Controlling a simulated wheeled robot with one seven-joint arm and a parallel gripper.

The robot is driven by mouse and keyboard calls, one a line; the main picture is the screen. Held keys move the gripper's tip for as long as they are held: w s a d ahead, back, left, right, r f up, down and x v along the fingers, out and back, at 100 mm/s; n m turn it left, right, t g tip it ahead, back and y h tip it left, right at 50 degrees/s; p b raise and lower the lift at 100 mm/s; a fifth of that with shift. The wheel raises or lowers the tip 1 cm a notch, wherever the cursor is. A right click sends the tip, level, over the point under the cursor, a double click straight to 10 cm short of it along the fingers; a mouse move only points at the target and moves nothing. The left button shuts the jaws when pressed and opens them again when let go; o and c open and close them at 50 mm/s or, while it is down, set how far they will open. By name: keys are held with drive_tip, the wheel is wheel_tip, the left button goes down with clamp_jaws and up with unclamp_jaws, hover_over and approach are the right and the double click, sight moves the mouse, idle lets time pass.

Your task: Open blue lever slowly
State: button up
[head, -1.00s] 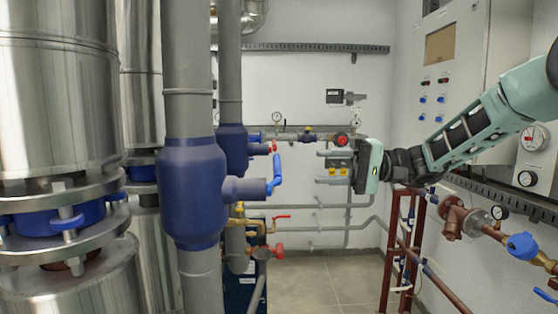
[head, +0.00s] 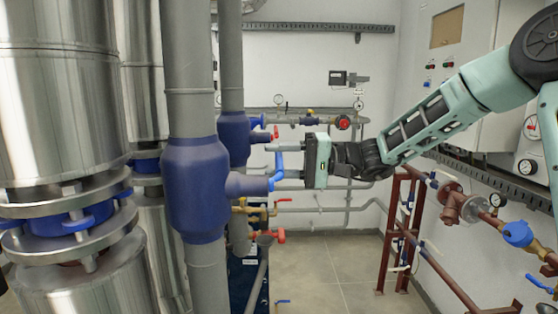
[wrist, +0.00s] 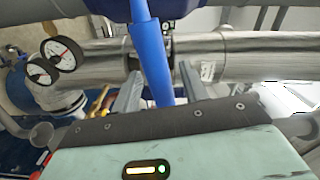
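The blue lever (head: 278,164) sticks out at the right end of the blue valve body (head: 195,185) on the grey vertical pipe. My gripper (head: 286,161) has come in from the right, and its two grey fingers point left, one above the other, at the lever. In the wrist view the blue lever (wrist: 151,62) runs between the two separated fingers of my gripper (wrist: 160,72). A gap shows between lever and right finger. The left finger is close to the lever; I cannot tell whether it touches.
A second blue valve body (head: 234,140) on another grey pipe stands just behind. Yellow pipework with a red handle (head: 279,236) lies below. Large steel columns (head: 60,120) fill the left. A dark red pipe frame (head: 395,230) stands at right. Open floor (head: 340,275) lies below the arm.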

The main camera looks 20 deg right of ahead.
clamp_jaws()
drive_tip(key=shift+b, duration=0.45)
drive_tip(key=shift+r+n+b, duration=0.3)
drive_tip(key=shift+n+b, duration=0.3)
drive_tip(key=shift+b, duration=0.25)
drive_tip(key=shift+s+r, duration=0.1)
drive_tip(key=shift+r, duration=0.25)
drive_tip(key=shift+o, duration=0.7)
unclamp_jaws()
drive_tip(key=b+v, duration=0.5)
drive_tip(key=v, duration=1.2)
drive_tip(key=shift+d+b, duration=0.15)
drive_tip(key=shift+b, duration=0.25)
